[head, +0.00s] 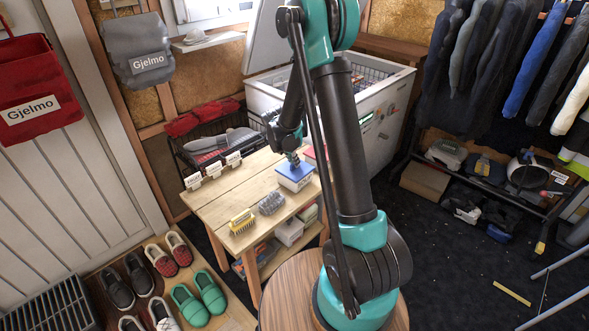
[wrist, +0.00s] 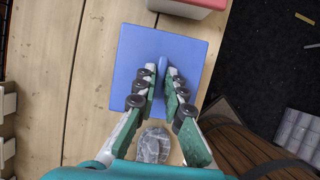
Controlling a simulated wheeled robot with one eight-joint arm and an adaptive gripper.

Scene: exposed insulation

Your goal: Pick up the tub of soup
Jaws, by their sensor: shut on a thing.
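The tub of soup is a white tub with a square blue lid (head: 294,171) at the right back part of the wooden table (head: 225,196). The lid fills the middle of the wrist view (wrist: 135,60), with a raised blue ridge at its centre. My gripper (head: 293,160) reaches down from above onto the lid. In the wrist view my gripper (wrist: 162,76) has its two fingers closed on either side of the ridge. The tub's body is hidden under the lid in the wrist view. I cannot tell whether the tub touches the table.
A red-lidded container (head: 313,153) stands just behind the tub. A yellow brush (head: 242,221) and a grey brush-like item (head: 271,203) lie towards the table's front. A white chest freezer (head: 385,130) stands behind. A round wooden stool (head: 285,290) is at the front.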

